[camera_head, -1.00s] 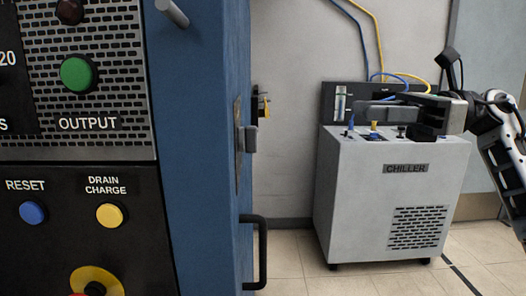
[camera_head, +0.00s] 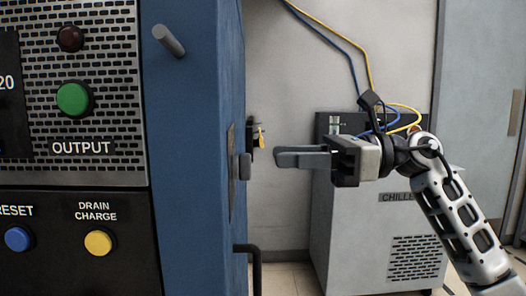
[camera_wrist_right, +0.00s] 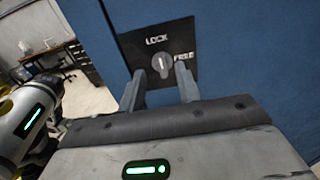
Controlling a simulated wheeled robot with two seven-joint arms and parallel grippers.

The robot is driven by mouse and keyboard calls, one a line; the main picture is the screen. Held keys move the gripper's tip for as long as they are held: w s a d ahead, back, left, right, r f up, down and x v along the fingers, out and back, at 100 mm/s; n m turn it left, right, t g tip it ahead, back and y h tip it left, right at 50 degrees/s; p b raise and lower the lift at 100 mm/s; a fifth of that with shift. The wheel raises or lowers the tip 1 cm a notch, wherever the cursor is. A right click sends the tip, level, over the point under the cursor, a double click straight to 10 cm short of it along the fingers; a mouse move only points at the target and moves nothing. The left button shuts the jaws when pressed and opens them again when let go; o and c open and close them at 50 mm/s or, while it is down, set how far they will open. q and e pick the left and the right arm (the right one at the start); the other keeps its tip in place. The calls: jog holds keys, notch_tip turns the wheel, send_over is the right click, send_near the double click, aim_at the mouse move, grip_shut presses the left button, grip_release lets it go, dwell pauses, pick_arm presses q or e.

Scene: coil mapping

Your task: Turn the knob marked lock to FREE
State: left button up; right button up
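The lock knob (camera_wrist_right: 161,65) is a grey round knob on a dark plate (camera_wrist_right: 186,52) marked LOCK above and FREE at its right. Its white mark stands upright, toward LOCK. In the head view the knob (camera_head: 245,167) juts from the side of the blue cabinet (camera_head: 205,215), seen edge-on. My right gripper (camera_head: 277,158) is just right of it, fingers pointing at it with a small gap. In the wrist view my right gripper (camera_wrist_right: 160,72) is open, its fingers on either side of the knob's lower part in the picture. My left gripper is not in view.
A dark handle (camera_head: 256,262) sticks out from the cabinet below the knob, and a grey rod (camera_head: 168,40) from its front. A grey chiller (camera_head: 350,235) with hoses stands behind my right arm. A yellow-and-black fitting (camera_head: 258,137) is on the back wall.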

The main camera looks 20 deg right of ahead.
aim_at(242, 167)
jog(key=shift+x, duration=2.35)
grip_shut()
